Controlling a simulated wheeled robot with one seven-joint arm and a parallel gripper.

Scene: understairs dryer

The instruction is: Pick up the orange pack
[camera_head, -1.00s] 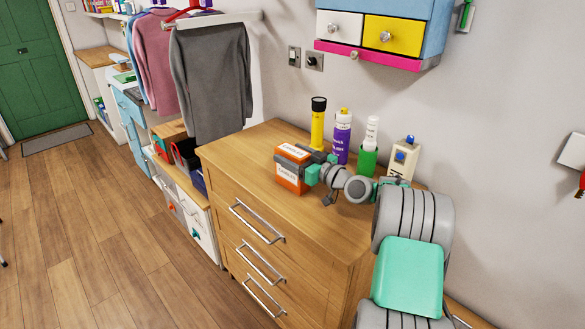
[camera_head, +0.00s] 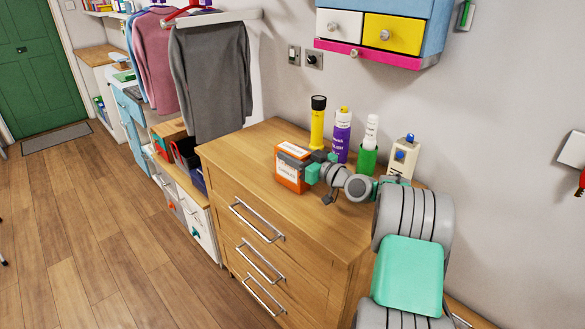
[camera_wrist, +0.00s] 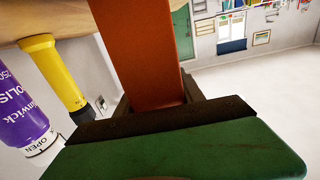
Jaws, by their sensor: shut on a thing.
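The orange pack (camera_head: 290,178) is a box with a white label, at the top of the wooden chest of drawers in the head view. My gripper (camera_head: 315,168) reaches it from the right and is shut on it. In the wrist view the pack (camera_wrist: 143,50) shows as a plain orange face gripped between the dark-padded green fingers. The pack is at or just above the chest top; I cannot tell whether its underside touches the wood.
A small drawer cabinet (camera_head: 380,35) hangs above. The chest's front left is clear.

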